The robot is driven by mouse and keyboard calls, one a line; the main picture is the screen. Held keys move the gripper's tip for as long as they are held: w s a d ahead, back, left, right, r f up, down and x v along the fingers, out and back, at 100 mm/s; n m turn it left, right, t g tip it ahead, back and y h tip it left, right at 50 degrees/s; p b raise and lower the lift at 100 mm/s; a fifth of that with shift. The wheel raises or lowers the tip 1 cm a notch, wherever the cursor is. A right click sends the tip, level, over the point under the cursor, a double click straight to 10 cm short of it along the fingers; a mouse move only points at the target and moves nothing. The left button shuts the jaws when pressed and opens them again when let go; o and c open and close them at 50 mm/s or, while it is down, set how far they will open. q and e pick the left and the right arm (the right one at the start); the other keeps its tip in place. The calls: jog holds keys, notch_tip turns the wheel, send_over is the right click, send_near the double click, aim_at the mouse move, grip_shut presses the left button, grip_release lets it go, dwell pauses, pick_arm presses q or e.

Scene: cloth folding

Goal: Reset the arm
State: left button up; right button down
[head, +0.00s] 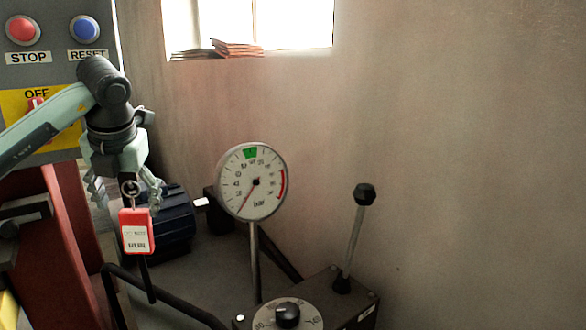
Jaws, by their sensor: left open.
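My left gripper (125,188) hangs downward at the left of the head view, in front of the lower right edge of a control panel (60,72). Its two fingers are spread apart. A red tag (137,230) with a white label hangs from a metal ring between and below the fingers; I cannot tell what the ring hangs from. The panel has a red STOP button (23,30) and a blue RESET button (85,29). A yellow plate marked OFF (20,101) is partly hidden by my left arm. My right gripper is not in view. No cloth shows.
A round pressure gauge (252,181) stands on a post at centre. Right of it a black-knobbed lever (354,237) rises from a dark box with a dial (288,315). A dark ribbed housing (172,222) sits behind the tag. Bare wall fills the right.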

pick_arm(q)
jog(key=shift+x, duration=2.85)
